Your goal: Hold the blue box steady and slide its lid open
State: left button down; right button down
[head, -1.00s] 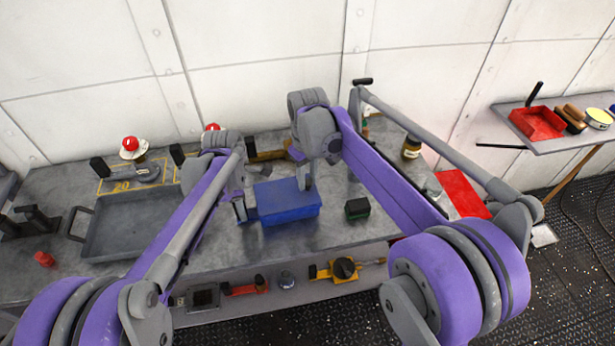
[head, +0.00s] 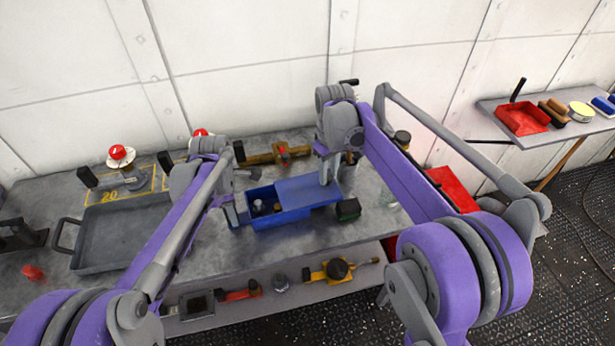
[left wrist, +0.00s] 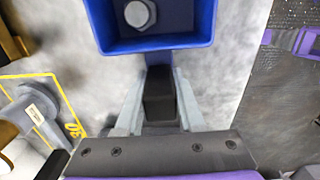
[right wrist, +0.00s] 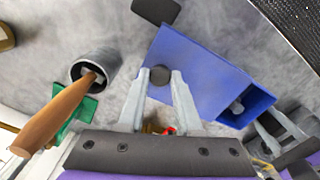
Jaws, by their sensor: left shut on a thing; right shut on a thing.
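The blue box (head: 280,222) stands on the grey bench. Its blue lid (head: 308,190) is slid to the right, uncovering the left part of the inside, where a grey bolt (left wrist: 138,14) shows in the left wrist view. My left gripper (head: 233,216) is shut on the dark handle (left wrist: 160,95) at the box's left end. My right gripper (head: 328,172) is above the lid and shut on its dark round knob (right wrist: 160,75). In the right wrist view the lid (right wrist: 205,65) juts out past the box body, and the open end (right wrist: 252,105) shows.
A grey tray (head: 92,255) lies to the left. A wooden-handled tool stands in a grey cup (right wrist: 92,62) beside the lid. A yellow-brown fixture (head: 275,155) lies behind the box.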

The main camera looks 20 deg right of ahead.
jog(key=shift+d, duration=0.75)
jog(key=c, duration=0.6)
grip_release()
jog(key=shift+r, duration=0.1)
notch_tip(320, 180, up, 12)
jog(key=shift+f, duration=0.1)
pick_arm(q)
jog(key=shift+c, duration=2.2)
grip_release()
